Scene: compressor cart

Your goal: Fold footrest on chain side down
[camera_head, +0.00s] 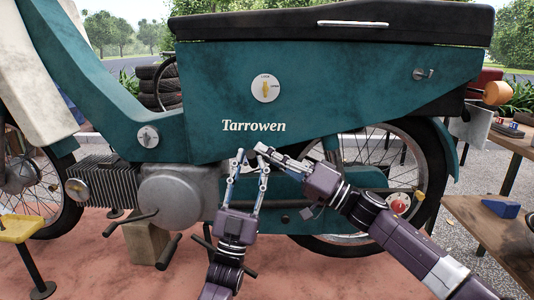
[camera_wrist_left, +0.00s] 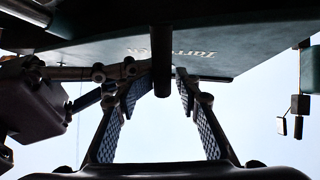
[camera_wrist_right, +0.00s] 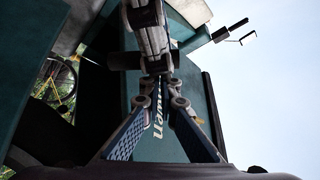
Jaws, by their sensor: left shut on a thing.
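The teal moped's side panel (camera_head: 225,95), lettered "Tarrowen", fills the head view. My left gripper (camera_head: 252,160) comes up from below, in front of the panel's lower edge. In the left wrist view, a dark round peg (camera_wrist_left: 162,72), which looks like the footrest, stands between its fingers, and the gripper is shut on it. In the head view the fingers and my right gripper largely hide this peg. My right gripper (camera_head: 262,148) reaches in from the right, its tips beside the left fingertips. Its fingers look closed together, with no held object visible.
A grey engine cover (camera_head: 175,198) and a dark pedal-like peg (camera_head: 168,252) are to the left. The rear wheel (camera_head: 432,185) is behind my right arm. A wooden table (camera_head: 470,220) stands at right, a yellow stool (camera_head: 18,230) at left.

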